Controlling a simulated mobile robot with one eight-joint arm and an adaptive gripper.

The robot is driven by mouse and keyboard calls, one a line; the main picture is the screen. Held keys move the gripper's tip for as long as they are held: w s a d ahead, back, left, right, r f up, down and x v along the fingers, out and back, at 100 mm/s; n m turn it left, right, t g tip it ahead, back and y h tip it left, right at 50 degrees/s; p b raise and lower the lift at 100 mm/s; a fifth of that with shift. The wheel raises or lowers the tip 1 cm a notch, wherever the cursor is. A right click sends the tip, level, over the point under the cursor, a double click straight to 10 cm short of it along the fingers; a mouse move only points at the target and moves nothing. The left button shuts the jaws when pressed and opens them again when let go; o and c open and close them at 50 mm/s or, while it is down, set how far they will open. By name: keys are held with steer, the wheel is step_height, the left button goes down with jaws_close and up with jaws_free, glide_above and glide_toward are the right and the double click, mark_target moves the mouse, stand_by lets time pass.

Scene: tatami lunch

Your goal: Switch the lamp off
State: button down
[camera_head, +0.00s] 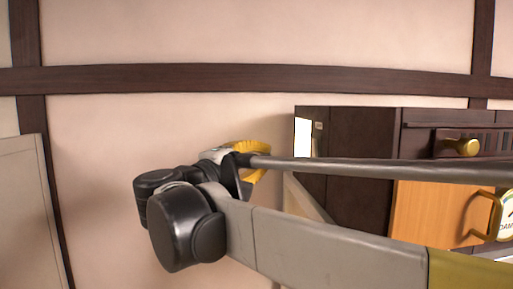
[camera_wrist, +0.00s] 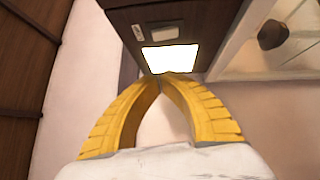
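A bright white lit panel (camera_head: 302,137), which looks like the lamp, is on the side of a dark wooden cabinet (camera_head: 345,165). In the wrist view the lit panel (camera_wrist: 170,58) glows just beyond my fingertips. A small pale plate (camera_wrist: 138,32), possibly the switch, sits beside it on the dark wood; it also shows in the head view (camera_head: 319,126). My gripper (camera_wrist: 162,76) has its yellow fingertips together with nothing visible between them. The tips overlap the near edge of the lit panel in the picture; I cannot tell whether they touch it. In the head view my arm partly hides the gripper.
The cabinet has a brass knob (camera_head: 461,147) and an orange wooden panel (camera_head: 437,213). A pale frame with a dark round knob (camera_wrist: 272,35) is at upper right in the wrist view. Bare wall lies left.

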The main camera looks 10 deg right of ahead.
mark_target(314, 149)
steer(key=s+d+p+x, duration=0.2)
steer(key=p+x, duration=0.1)
steer(key=x, duration=0.9)
steer(key=shift+d+r, duration=0.1)
steer(key=shift+d, duration=0.05)
